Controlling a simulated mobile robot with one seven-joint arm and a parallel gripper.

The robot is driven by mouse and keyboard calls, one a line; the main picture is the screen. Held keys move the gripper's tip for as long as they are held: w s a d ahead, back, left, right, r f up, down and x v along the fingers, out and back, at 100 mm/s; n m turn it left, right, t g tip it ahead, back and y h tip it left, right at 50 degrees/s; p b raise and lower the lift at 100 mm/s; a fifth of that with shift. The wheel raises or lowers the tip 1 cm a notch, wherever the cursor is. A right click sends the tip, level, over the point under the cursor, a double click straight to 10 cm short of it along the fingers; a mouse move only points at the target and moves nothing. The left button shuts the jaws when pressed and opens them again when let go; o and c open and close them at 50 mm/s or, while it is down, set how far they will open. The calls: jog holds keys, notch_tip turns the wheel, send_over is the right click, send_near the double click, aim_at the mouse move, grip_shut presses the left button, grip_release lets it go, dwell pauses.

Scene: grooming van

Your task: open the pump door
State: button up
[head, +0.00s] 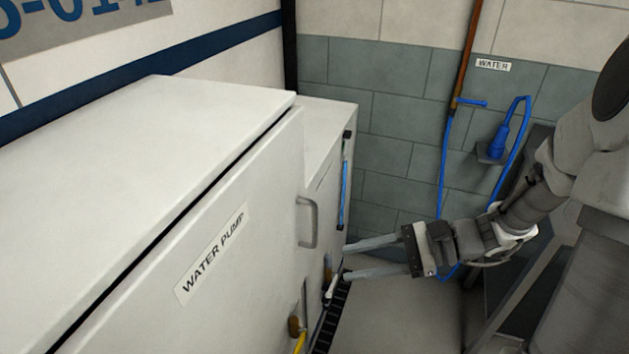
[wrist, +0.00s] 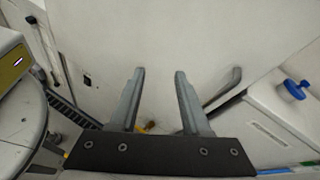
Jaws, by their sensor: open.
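The pump door (head: 240,230) is a white panel labelled WATER PUMP on the front of a white cabinet in the head view. A dark seam runs along its top edge; I cannot tell whether it is ajar. Its grey bar handle (head: 307,222) is near the door's far edge. My gripper (head: 346,261) is open and empty, with its fingers pointing at the cabinet front, right of and below the handle in the picture. In the wrist view, a pale panel lies beyond the fingers (wrist: 159,73), and a grey handle (wrist: 224,92) is right of them, not between them.
A lower white unit (head: 328,150) with a blue strip stands beyond the cabinet. A blue hose (head: 442,165) and blue nozzle (head: 499,143) hang on the tiled wall. A dark floor grate (head: 330,318) runs along the cabinet. A blue knob (wrist: 296,90) shows in the wrist view.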

jog(key=w+d+f+m+t+y, duration=0.1)
jog(key=w+d+f+m+t, duration=0.5)
jog(key=m+t, duration=0.25)
send_over(314, 243)
jog(key=shift+w+r+m, duration=0.35)
jog(key=shift+w, duration=0.05)
grip_shut()
dwell(1.1)
